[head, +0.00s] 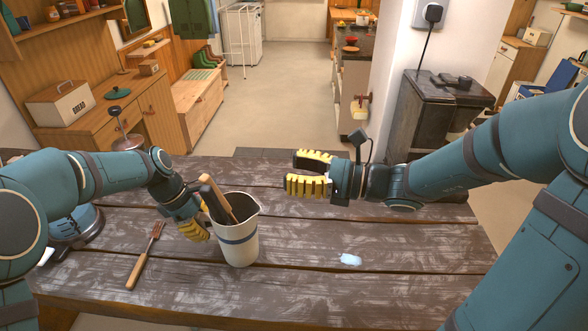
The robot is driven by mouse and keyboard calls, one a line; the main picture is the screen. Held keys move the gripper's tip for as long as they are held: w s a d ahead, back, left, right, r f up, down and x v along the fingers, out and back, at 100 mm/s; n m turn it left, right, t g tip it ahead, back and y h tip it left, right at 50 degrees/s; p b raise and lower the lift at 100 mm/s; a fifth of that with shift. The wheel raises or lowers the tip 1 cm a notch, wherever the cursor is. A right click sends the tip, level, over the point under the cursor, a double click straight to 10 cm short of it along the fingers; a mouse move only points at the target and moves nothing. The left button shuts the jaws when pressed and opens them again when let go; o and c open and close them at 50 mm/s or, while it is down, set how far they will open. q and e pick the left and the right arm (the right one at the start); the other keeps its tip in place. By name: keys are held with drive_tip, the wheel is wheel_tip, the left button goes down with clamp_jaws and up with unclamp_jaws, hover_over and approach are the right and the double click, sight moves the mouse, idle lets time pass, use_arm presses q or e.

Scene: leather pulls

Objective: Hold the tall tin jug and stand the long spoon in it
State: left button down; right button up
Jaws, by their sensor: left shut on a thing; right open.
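The tall tin jug (238,244), off-white with a blue band, stands upright on the table. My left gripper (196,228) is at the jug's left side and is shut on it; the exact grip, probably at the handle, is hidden. A long brown wooden piece (217,196) slants out of the jug's mouth, with a dark piece beside it; I cannot tell whether either is the long spoon. My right gripper (309,174) is open and empty, above the table to the right of and beyond the jug.
A wooden-handled fork (146,257) lies on the plank table (300,292) left of the jug. A small pale blue patch or object (350,259) is to its right. A blue-grey round appliance (77,226) stands at the left. The table's front right is clear.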

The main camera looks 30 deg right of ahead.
idle(0.4)
use_arm(q)
drive_tip(key=c, duration=0.8)
unclamp_jaws()
